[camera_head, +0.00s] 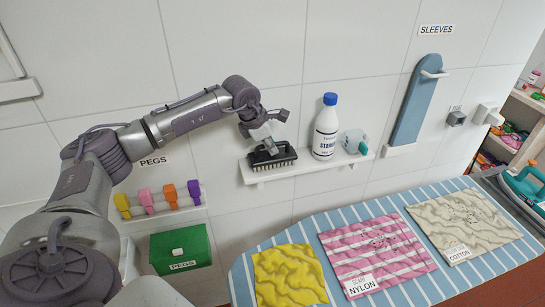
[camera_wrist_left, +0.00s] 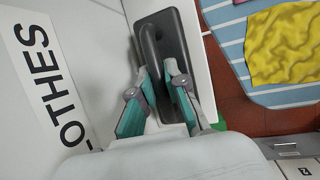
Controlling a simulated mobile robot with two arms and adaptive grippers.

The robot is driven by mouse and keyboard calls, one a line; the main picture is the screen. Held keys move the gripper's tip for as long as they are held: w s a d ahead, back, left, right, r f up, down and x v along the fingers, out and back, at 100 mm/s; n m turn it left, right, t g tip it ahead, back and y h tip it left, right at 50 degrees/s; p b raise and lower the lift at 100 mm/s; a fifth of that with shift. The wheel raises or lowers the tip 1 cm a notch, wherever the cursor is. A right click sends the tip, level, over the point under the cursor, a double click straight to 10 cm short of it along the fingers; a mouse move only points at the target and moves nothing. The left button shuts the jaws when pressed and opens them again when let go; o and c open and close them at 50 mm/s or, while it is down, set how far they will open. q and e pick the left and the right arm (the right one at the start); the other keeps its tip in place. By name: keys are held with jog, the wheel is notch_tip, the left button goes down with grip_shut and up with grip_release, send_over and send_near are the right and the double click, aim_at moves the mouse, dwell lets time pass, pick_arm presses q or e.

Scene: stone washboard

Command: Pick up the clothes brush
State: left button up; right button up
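The clothes brush (camera_head: 284,157) is dark, with bristles facing down, and rests on the white wall shelf (camera_head: 318,170). In the left wrist view the brush (camera_wrist_left: 176,36) shows as a black block with a raised handle. My left gripper (camera_head: 270,143) is right above the brush. In the left wrist view its two teal-padded fingers (camera_wrist_left: 157,75) are apart, with their tips close to the handle, one on each side. I cannot tell whether they touch it. My right gripper is not in view.
On the same shelf stand a white starch bottle (camera_head: 326,135) with a blue cap and a teal-and-white item (camera_head: 354,142). Pegs (camera_head: 158,198) and a green box (camera_head: 180,249) are lower left. Below is a striped board (camera_head: 325,232) with yellow, pink and beige cloths.

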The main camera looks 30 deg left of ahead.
pick_arm(q)
grip_shut()
jog(key=shift+w+r, duration=0.1)
jog(key=shift+r, duration=0.2)
notch_tip(320, 180, up, 9)
jog(key=b, duration=0.3)
jog(key=shift+f+b, duration=0.2)
jog(key=shift+b, duration=0.1)
jog(key=shift+r, duration=0.4)
grip_release()
grip_shut()
